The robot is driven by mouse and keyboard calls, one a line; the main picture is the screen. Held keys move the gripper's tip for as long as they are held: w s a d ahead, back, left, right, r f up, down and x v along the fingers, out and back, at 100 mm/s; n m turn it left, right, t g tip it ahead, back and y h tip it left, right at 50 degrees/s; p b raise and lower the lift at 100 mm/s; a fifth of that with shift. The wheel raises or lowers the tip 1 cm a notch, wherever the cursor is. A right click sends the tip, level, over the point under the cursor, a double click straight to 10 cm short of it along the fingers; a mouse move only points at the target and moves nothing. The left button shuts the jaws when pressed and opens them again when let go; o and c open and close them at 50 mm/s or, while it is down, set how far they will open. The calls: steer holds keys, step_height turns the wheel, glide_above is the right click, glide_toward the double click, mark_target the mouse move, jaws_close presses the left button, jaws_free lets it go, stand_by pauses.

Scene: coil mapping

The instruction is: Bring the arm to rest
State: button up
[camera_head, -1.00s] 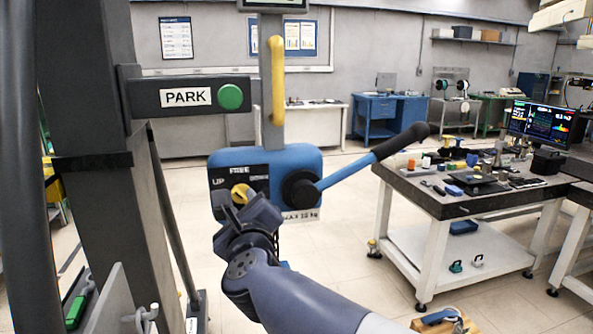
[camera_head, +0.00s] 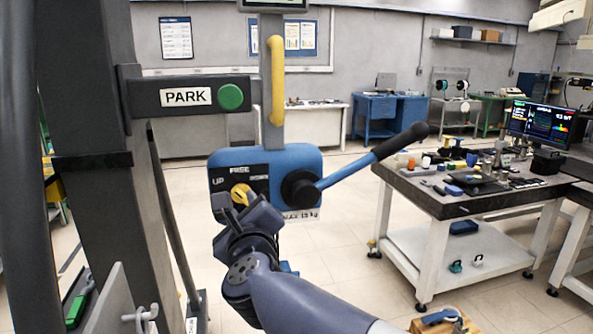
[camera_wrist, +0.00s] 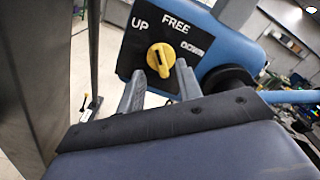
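My gripper (camera_head: 250,214) is just in front of and below the yellow knob (camera_head: 241,194) on the blue control box (camera_head: 270,162). In the wrist view, the two fingers of my gripper (camera_wrist: 160,78) stand apart with nothing held between them. The knob (camera_wrist: 160,59) shows just beyond the fingertips, apparently clear of them. Its bar stands nearly upright in that view, among the labels UP, FREE and DOWN. My arm reaches in from the lower right of the head view.
A lever with a black grip (camera_head: 402,142) sticks out to the right of the box. A yellow handle (camera_head: 277,80) rises above it. A PARK arm with a green button (camera_head: 231,97) joins the dark column (camera_head: 90,110). A cluttered workbench (camera_head: 440,204) stands at right.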

mark_target(242, 197)
steer(key=x, duration=0.3)
steer(key=shift+d, duration=0.1)
steer(key=shift+w+f+m, duration=0.1)
steer(key=shift+w+m, duration=0.05)
steer(key=shift+m, duration=1.15)
steer(key=m, duration=0.5)
steer(key=shift+m, duration=0.3)
steer(key=v, duration=1.1)
steer(key=shift+b, duration=0.45)
